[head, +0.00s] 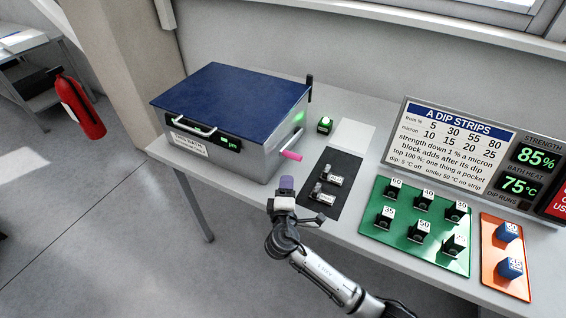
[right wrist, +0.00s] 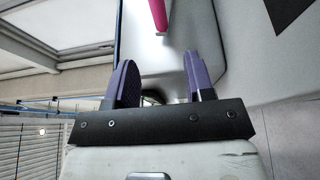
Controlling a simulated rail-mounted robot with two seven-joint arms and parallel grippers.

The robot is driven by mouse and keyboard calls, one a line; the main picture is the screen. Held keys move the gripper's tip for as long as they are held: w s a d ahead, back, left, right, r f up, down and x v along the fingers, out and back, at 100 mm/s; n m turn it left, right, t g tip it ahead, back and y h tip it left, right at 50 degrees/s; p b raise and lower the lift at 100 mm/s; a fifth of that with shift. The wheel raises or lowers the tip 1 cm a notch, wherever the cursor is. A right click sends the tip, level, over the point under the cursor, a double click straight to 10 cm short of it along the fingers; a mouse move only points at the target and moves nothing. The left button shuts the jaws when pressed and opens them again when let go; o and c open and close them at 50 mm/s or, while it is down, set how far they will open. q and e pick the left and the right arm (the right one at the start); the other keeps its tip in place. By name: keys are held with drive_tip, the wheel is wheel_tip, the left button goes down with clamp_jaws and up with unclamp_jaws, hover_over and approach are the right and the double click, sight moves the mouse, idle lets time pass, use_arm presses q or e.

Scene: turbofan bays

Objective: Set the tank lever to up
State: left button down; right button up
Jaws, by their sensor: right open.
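The tank (head: 235,120) is a metal box with a blue lid, at the left end of the table. Its lever has a pink grip (head: 291,155) and a thin rod on the tank's right side. The rod slants down from its upper end to the grip. My right gripper (head: 286,186) is open and empty, just below and in front of the grip, apart from it. In the right wrist view, the pink grip (right wrist: 158,15) shows at the top, beyond the gap between the purple fingers (right wrist: 162,82). My left gripper is not in view.
A black mat (head: 345,171) with small labelled blocks lies right of the gripper. Behind it is a green-lit box (head: 325,125). A green tray (head: 376,225) with several dark blocks, an orange tray (head: 490,255) with blue blocks, and a sign (head: 455,140) stand further right.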

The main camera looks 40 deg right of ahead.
sight(290, 154)
drive_tip(key=b+x, duration=0.1)
drive_tip(key=x, duration=1.2)
drive_tip(key=shift+d, duration=0.25)
drive_tip(key=shift+c, duration=0.4)
drive_tip(key=shift+r, duration=0.15)
clamp_jaws()
